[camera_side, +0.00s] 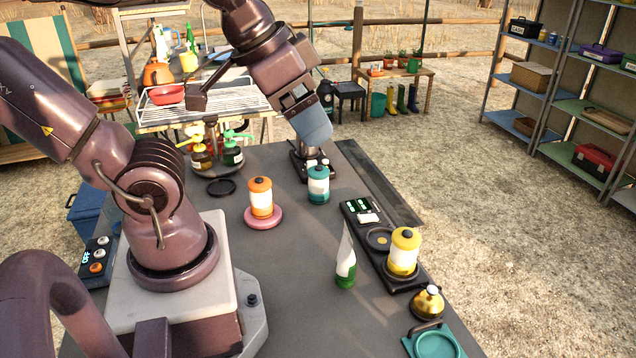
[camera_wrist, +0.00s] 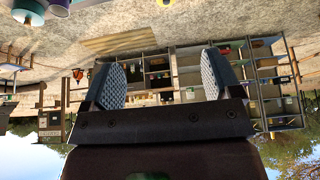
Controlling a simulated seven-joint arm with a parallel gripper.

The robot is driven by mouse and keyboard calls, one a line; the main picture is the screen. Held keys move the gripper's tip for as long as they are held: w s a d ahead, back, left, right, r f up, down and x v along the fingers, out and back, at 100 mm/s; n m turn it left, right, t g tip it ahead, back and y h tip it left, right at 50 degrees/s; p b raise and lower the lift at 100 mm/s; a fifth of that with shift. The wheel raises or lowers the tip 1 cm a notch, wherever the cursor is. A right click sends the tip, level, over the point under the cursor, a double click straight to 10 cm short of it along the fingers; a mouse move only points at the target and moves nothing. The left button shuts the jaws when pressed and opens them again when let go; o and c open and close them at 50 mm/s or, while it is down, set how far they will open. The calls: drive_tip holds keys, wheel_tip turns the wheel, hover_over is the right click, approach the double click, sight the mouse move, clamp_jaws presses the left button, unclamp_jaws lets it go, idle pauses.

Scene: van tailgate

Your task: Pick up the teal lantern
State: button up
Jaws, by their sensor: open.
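The teal lantern (camera_side: 318,184) stands upright on the grey tailgate surface in the side view. It has a teal top and base, a pale middle band and a dark cap. My gripper (camera_side: 315,138) is open, above and slightly behind the lantern in the picture, apart from it. In the wrist view my gripper (camera_wrist: 164,80) shows two patterned fingers spread wide with nothing held between them. That view looks out across the ground, and I cannot make out the teal lantern there for certain.
An orange lantern (camera_side: 260,197) on a pink base stands left of the teal one. A yellow lantern (camera_side: 404,250) stands on a black scale at the right. Green and yellow sprayers (camera_side: 232,150) stand behind. The middle front surface is clear.

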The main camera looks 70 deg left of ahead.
drive_tip(key=w+a+f+m+g+y, duration=0.2)
drive_tip(key=a+f+m+g+y, duration=0.3)
drive_tip(key=a+f+g+y, duration=0.7)
drive_tip(key=m+t+y, duration=0.5)
drive_tip(key=m+t, duration=0.8)
drive_tip(key=m, duration=0.4)
approach(318, 180)
drive_tip(key=shift+d+r, duration=0.2)
drive_tip(key=shift+d, duration=0.05)
drive_tip(key=shift+w+a+m, duration=0.2)
drive_tip(key=shift+a+m, duration=0.05)
drive_tip(key=shift+m, duration=0.05)
drive_tip(key=x, duration=0.7)
drive_tip(key=shift+f, duration=0.1)
drive_tip(key=shift+x, duration=2.65)
drive_tip(key=shift+s+a+f, duration=0.1)
drive_tip(key=shift+s+f, duration=0.05)
drive_tip(key=c, duration=1)
